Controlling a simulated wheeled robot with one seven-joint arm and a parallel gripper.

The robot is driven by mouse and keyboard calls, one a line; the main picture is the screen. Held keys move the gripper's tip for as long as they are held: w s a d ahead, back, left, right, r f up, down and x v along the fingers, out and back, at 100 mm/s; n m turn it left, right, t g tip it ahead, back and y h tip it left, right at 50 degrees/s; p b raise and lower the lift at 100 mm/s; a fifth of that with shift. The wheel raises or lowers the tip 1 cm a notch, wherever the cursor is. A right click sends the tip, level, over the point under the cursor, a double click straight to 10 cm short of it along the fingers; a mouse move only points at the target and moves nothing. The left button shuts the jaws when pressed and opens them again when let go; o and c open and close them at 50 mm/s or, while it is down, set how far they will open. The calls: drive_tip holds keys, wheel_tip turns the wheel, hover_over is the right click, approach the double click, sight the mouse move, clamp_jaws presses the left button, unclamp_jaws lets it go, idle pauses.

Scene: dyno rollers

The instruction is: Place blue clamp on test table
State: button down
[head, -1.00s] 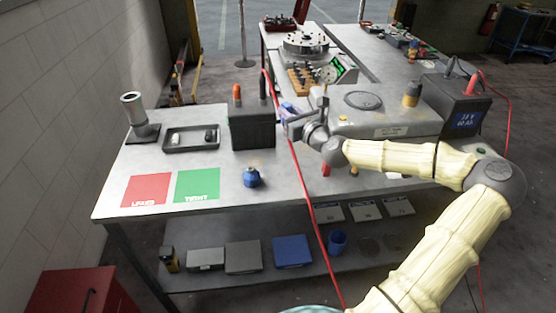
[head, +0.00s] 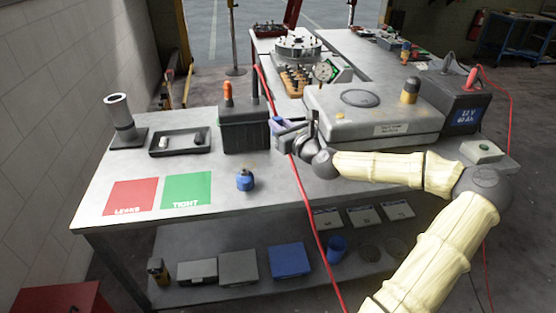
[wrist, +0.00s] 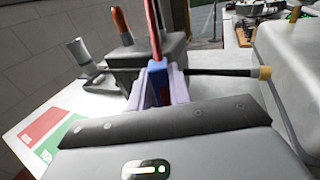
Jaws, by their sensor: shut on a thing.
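My gripper (head: 279,126) is above the grey table (head: 275,190), just right of a dark box with an orange post. It is shut on a small blue thing (wrist: 157,68), likely the blue clamp, which shows between the pale fingers in the wrist view. In the head view only a little blue-violet shows at the fingertips. A red cable-like strand rises at the blue thing in the wrist view; I cannot tell whether it is attached. The gap between the held thing and the tabletop cannot be judged.
The dark box (head: 245,138), a black tray (head: 180,141) and a grey cylinder on a base (head: 122,120) stand at left. Red (head: 131,197) and green (head: 187,190) pads and a blue knobbed part (head: 245,181) lie in front. A grey case (head: 375,123) and a battery (head: 455,108) stand right.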

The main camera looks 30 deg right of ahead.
wheel_tip(320, 180, down, 6)
drive_tip(key=shift+r+b, duration=0.15)
drive_tip(key=shift+b, duration=0.25)
drive_tip(key=shift+f+b, duration=0.35)
drive_tip(key=shift+f, duration=1.55)
drive_tip(key=shift+f, duration=0.1)
drive_tip(key=c, duration=1.3)
unclamp_jaws()
drive_tip(key=s, duration=0.4)
drive_tip(key=s+d, duration=0.1)
drive_tip(key=s, duration=0.7)
drive_tip(key=shift+d, duration=0.2)
